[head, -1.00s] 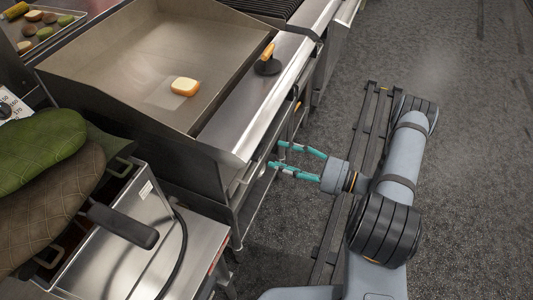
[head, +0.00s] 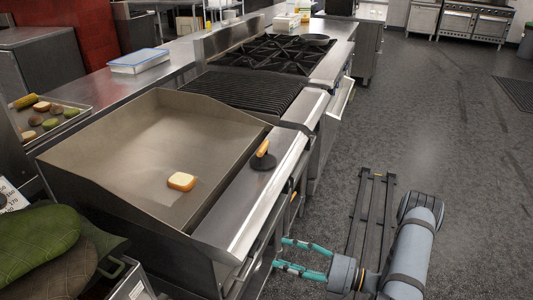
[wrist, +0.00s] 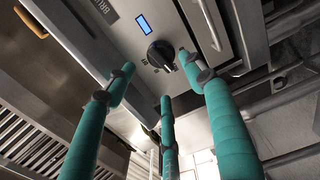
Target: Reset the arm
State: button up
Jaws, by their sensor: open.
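My gripper (head: 279,253) is in front of the griddle unit, below the level of its top, at the bottom of the head view. Its teal fingers are spread apart with nothing between them. In the wrist view, the fingers (wrist: 155,65) point up towards the griddle's front panel, which has a black knob (wrist: 161,55) and a lit blue display (wrist: 143,23). I cannot tell whether a finger touches the panel.
A bread slice (head: 181,181) lies on the griddle (head: 140,140). A spatula-like tool (head: 263,157) lies on its front ledge. A tray of food (head: 82,107) is at left. Burners (head: 275,54) stand further back. The floor (head: 440,130) at right is open.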

aim_at(256, 246)
jog(key=x, duration=0.9)
jog(key=shift+a+f, duration=0.1)
jog(key=shift+a, duration=0.2)
jog(key=shift+d, duration=0.15)
jog(key=v, duration=1.2)
jog(key=shift+n, duration=0.3)
jog(key=x, duration=1.2)
jog(key=shift+w+a, duration=0.1)
jog(key=shift+a, duration=0.1)
jog(key=n+b, duration=0.1)
jog(key=n, duration=0.2)
jog(key=shift+d+n, duration=0.15)
jog(key=shift+n, duration=0.25)
jog(key=n, duration=0.2)
jog(key=shift+f+n+b, duration=0.1)
jog(key=shift+n+b, duration=0.2)
jog(key=shift+b, duration=0.05)
jog(key=n+b, duration=0.1)
jog(key=n, duration=0.4)
jog(key=shift+b, duration=0.3)
jog(key=v, duration=0.9)
jog(key=shift+r, duration=0.2)
